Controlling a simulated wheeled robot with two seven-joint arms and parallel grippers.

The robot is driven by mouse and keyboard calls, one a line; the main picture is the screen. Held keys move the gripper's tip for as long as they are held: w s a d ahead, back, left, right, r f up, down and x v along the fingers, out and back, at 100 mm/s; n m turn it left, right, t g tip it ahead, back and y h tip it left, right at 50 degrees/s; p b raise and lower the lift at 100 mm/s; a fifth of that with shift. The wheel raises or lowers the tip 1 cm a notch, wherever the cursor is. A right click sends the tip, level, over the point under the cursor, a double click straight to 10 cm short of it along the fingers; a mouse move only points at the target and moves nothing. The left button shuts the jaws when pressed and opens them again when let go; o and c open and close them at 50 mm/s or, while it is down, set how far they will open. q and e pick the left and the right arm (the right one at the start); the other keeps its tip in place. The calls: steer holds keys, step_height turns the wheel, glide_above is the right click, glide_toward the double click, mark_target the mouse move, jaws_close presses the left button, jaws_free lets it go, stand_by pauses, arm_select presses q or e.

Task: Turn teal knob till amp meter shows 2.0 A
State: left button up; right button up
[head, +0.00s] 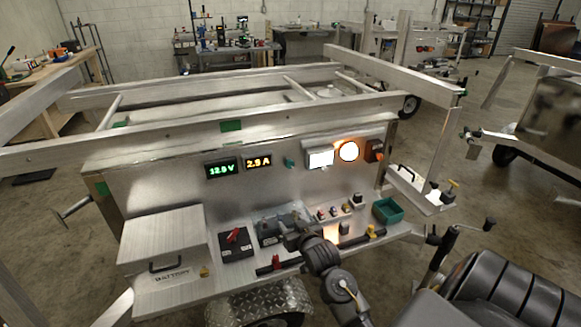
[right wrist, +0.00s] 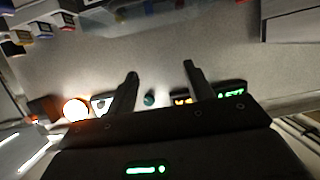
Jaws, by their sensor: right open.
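The small teal knob (head: 289,162) sits on the aluminium panel, right of the amp meter (head: 258,162), whose amber digits appear to read 2.9 A. My right gripper (head: 291,238) is low in front of the panel, below the knob and apart from it. In the right wrist view, which is upside down, the open right gripper (right wrist: 160,70) has its two dark fingers spread with nothing between the tips. The knob (right wrist: 150,99) shows beyond them, in the gap between the fingers. The amp meter (right wrist: 182,99) is partly hidden by a finger. My left gripper is not in view.
A green voltmeter (head: 221,168) is left of the amp meter. A white lit display (head: 320,158) and a round lamp (head: 348,151) are right of the knob. The shelf below holds a battery box (head: 166,250), a black box with a red lever (head: 236,243) and a green bin (head: 387,211).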

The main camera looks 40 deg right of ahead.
mark_target(290, 165)
steer(key=w+d+r+m+t+h, duration=0.35)
steer(key=d+r, duration=0.25)
steer(key=r, duration=0.4)
steer(key=shift+n+g, duration=0.45)
steer(key=x, duration=0.3)
steer(key=p+x, duration=0.1)
steer(key=x, duration=0.7)
steer(key=shift+w+f+p, duration=0.15)
steer(key=shift+f+p, duration=0.15)
steer(key=shift+p, duration=0.1)
steer(key=c, duration=1)
